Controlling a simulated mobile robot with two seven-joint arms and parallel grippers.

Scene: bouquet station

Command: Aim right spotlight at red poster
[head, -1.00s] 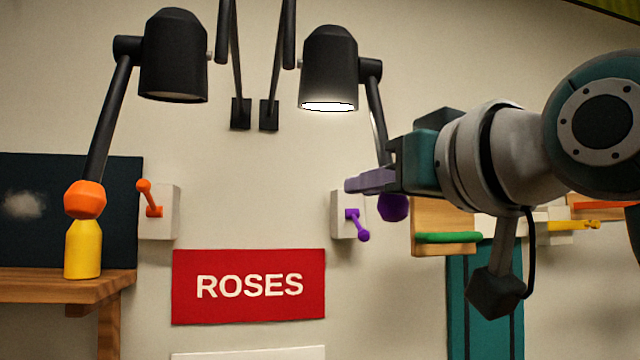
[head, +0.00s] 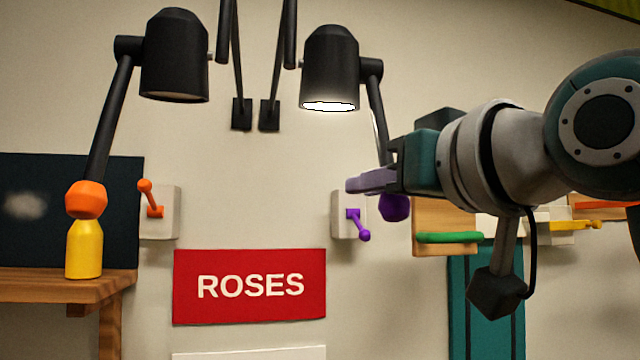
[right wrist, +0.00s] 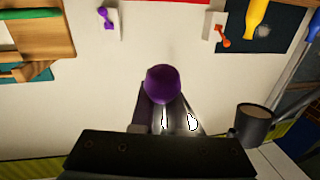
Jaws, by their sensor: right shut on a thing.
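The right spotlight (head: 330,67) is a black lamp head on a black arm. It is lit, and its opening faces down. A purple knob (head: 394,208) is at the lower end of its arm. My right gripper (head: 368,181) is at this knob, its pale purple fingers covering part of it. In the right wrist view the knob (right wrist: 163,84) sits at the fingertips, and the gripper is shut on it. The red poster (head: 250,286) reading ROSES hangs on the wall below and left of the right spotlight. My left gripper is not in view.
The unlit left spotlight (head: 174,55) has an orange knob (head: 86,199) above a yellow bottle-shaped piece (head: 84,250). Wall switches with an orange lever (head: 150,198) and a purple lever (head: 358,225) flank the space above the poster. A wooden shelf (head: 60,291) is at left.

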